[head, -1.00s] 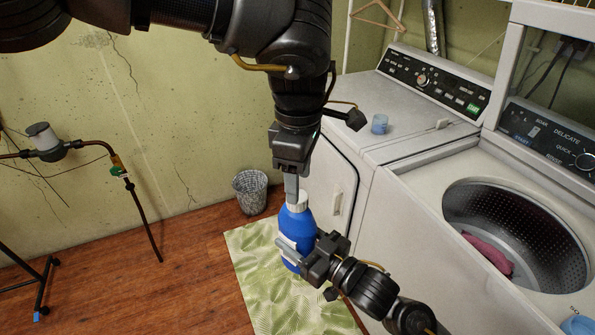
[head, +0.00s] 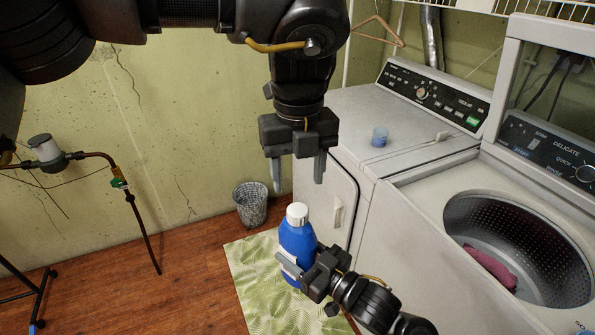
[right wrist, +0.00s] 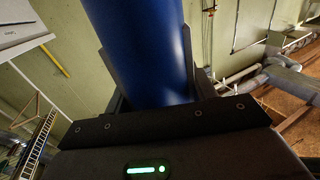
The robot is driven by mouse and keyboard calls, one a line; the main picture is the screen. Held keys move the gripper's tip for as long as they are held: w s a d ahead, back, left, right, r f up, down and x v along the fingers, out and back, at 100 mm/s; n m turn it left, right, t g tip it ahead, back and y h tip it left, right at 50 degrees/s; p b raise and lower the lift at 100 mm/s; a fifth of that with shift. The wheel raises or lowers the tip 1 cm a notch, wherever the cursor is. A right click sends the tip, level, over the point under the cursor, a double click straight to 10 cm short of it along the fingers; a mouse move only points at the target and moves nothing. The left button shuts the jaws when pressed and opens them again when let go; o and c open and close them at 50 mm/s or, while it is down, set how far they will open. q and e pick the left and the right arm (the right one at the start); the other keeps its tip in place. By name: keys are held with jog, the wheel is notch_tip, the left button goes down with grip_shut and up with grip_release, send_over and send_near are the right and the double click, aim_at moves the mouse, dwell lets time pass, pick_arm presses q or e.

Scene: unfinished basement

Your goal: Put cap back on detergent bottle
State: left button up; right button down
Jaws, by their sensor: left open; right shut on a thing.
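The blue detergent bottle (head: 296,241) stands roughly upright in the head view with a white cap (head: 297,213) on its top. How tightly the cap sits cannot be told. My right gripper (head: 305,262) is shut around the lower part of the bottle, coming from the right. In the right wrist view the blue bottle (right wrist: 145,50) fills the space between the fingers. My left gripper (head: 298,178) is open and empty, pointing down just above the cap and apart from it.
An open washer (head: 430,195) with a red cloth (head: 490,266) inside is at right. A wastebasket (head: 251,205) stands by the wall. A green leaf-patterned rug (head: 262,300) lies on the wooden floor.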

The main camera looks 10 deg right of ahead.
aim_at(298, 208)
pick_arm(q)
jog(key=shift+n, duration=0.8)
jog(key=shift+f, duration=0.1)
jog(key=shift+f, duration=3.9)
jog(key=c, duration=1)
jog(key=o, duration=1.1)
jog(key=shift+o, duration=0.2)
notch_tip(298, 208, up, 12)
